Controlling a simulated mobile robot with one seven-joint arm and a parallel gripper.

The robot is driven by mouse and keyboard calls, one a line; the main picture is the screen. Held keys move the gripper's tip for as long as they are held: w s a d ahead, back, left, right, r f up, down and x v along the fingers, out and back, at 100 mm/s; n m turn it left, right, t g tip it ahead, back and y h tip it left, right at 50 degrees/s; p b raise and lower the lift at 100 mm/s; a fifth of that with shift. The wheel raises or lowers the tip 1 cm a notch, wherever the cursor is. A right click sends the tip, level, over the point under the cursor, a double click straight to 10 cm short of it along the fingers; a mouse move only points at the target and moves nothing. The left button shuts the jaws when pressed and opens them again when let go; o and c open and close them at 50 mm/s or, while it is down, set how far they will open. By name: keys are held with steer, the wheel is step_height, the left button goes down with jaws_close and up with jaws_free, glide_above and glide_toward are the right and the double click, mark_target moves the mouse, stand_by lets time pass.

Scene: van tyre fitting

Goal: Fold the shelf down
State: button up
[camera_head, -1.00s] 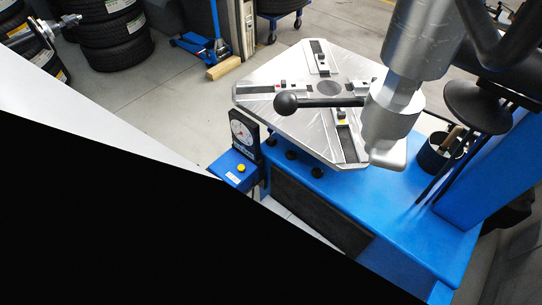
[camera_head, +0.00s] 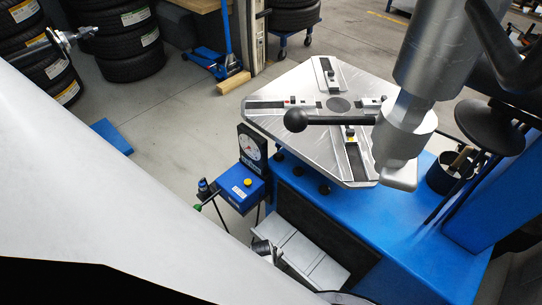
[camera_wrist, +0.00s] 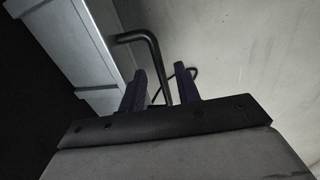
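A light grey panelled piece (camera_head: 305,258), possibly the shelf, stands low beside the blue tyre machine in the head view. I cannot tell for sure that it is the shelf, or whether it is up or down. A similar grey ridged piece (camera_wrist: 88,50) is at upper left in the wrist view. My gripper (camera_wrist: 160,84) has its two dark fingers apart. A black bent rod (camera_wrist: 150,42) comes from the left and turns down between the fingers in the picture. I cannot tell whether it touches them. The rod's lower end is hidden behind the gripper body.
The tyre machine has a steel turntable (camera_head: 290,125) and a blue body (camera_head: 400,250). A gauge (camera_head: 250,148) on a blue box (camera_head: 243,188) stands left of it. Tyres (camera_head: 130,60) are stacked at the back left. The floor (camera_head: 170,110) between is mostly clear.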

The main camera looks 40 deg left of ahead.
steer(key=shift+f, duration=0.2)
jaws_close()
stand_by(0.3)
